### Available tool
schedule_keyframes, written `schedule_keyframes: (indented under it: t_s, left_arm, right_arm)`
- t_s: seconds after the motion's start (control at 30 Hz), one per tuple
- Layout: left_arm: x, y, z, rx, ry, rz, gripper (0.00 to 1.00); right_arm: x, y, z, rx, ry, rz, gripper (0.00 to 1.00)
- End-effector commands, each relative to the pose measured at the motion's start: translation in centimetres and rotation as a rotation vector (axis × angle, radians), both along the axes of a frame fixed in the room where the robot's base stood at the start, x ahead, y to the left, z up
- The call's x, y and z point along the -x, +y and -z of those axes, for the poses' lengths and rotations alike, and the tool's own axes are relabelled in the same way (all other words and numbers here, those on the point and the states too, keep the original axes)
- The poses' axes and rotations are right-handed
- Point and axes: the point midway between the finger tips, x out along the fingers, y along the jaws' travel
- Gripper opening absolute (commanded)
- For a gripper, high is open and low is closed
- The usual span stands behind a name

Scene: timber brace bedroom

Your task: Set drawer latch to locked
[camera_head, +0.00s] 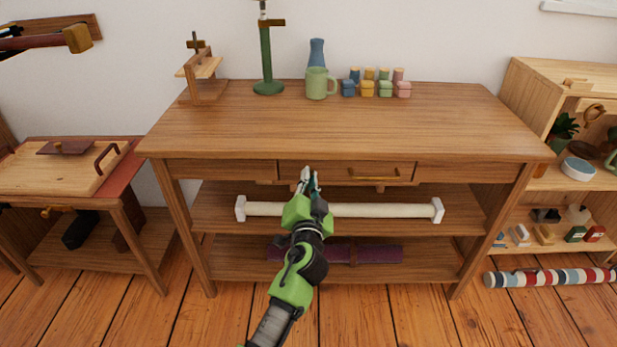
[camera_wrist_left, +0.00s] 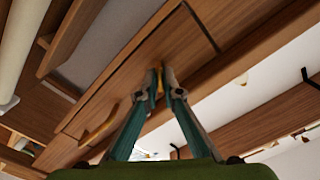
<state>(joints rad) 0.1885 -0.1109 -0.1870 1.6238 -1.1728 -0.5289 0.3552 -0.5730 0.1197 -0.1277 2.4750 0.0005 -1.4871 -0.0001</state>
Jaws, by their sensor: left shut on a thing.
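The same handle shows in the left wrist view (camera_wrist_left: 97,130). My left gripper (camera_head: 308,176) is at the drawer's left part, left of the handle. In the left wrist view its fingertips (camera_wrist_left: 161,78) are closed on a small brass piece, the drawer latch (camera_wrist_left: 160,84), against the wooden front. The fingers hide most of the latch, so I cannot tell its setting. My right gripper is in neither view.
A white roll (camera_head: 385,210) lies on the shelf below the drawer, behind my left arm. A dark red roll (camera_head: 378,253) lies lower. A green mug (camera_head: 317,84) and small jars stand at the tabletop's back. Open floor lies in front.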

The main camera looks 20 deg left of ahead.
Motion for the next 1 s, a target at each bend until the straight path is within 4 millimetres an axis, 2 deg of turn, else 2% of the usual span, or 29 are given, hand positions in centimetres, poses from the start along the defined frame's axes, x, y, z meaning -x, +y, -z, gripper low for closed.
schedule_keyframes:
  t_s: [0.2, 0.6, 0.87, 1.0]
  left_arm:
    - [-0.1, 0.0, -0.3, -0.202, 0.054, 0.000, 0.00]
    - [-0.1, -0.1, -0.3, -0.559, 0.155, 0.001, 0.00]
    - [-0.2, -0.1, -0.2, -0.736, 0.206, 0.000, 0.00]
    - [-0.2, -0.2, -0.2, -0.801, 0.223, 0.000, 0.00]
  right_arm:
    - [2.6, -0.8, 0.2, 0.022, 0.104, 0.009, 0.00]
    - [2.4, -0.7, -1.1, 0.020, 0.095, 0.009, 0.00]
    - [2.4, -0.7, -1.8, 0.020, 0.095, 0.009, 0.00]
    - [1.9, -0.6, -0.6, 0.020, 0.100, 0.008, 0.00]
